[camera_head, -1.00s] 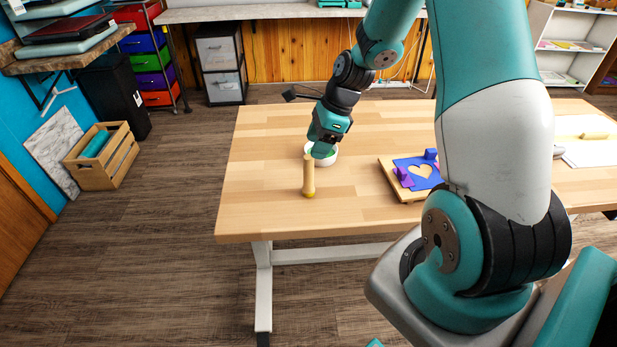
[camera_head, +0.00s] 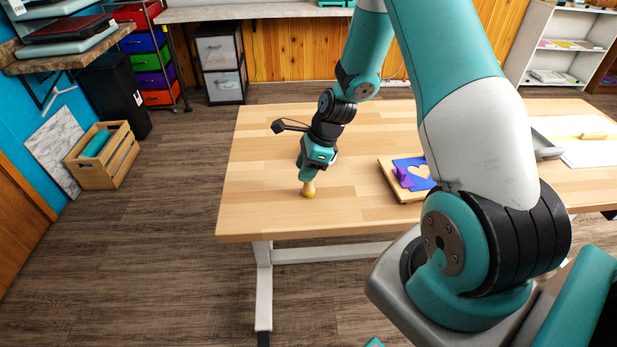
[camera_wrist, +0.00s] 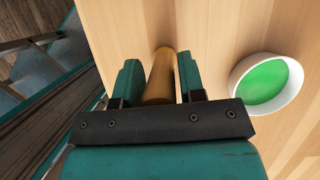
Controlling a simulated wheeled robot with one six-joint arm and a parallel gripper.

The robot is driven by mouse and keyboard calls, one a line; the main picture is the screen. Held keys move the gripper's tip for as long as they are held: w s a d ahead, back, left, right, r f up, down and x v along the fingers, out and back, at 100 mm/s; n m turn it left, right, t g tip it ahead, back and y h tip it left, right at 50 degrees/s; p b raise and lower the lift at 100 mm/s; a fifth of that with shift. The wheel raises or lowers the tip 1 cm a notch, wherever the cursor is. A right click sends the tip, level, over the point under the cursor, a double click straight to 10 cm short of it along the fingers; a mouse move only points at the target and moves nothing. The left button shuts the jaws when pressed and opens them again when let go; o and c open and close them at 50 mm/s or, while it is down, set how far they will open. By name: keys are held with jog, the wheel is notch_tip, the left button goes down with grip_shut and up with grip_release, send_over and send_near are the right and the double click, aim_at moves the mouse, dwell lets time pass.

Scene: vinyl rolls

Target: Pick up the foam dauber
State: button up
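The foam dauber (camera_head: 309,189) stands upright on the table, with a tan wooden handle and a yellow foam end at the bottom. My gripper (camera_head: 307,176) is lowered over its upper part and hides most of the handle in the head view. In the wrist view the handle (camera_wrist: 162,76) lies between the two teal fingers of my gripper (camera_wrist: 160,77). The fingers are open, with a small gap visible on each side of the handle.
A white bowl (camera_wrist: 298,101) of green paint stands right of the dauber in the wrist view; my arm hides it in the head view. A board with a blue heart stencil (camera_head: 416,172) and purple block lies to the right. The wooden table (camera_head: 255,190) is clear on the left.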

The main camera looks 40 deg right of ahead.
jog(key=c, duration=0.5)
notch_tip(320, 180, up, 20)
jog(key=shift+r, duration=0.1)
jog(key=shift+o, duration=0.7)
grip_shut()
